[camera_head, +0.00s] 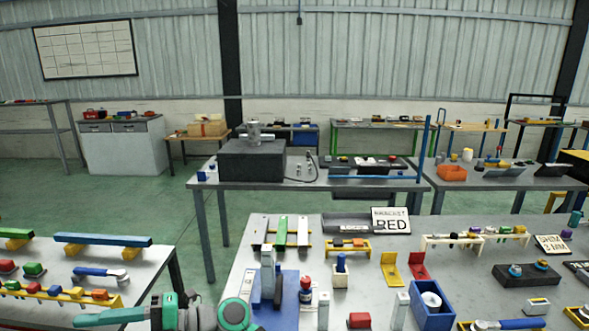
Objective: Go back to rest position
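Teal and grey links of my arm show along the bottom edge, left of centre, over the gap between the left bench and the front bench and over the front bench's near left corner.
The left bench (150,262) holds a long blue bar (102,239) and coloured parts. A dark block (252,160) sits on the bench behind. Green floor (125,195) is open at left.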

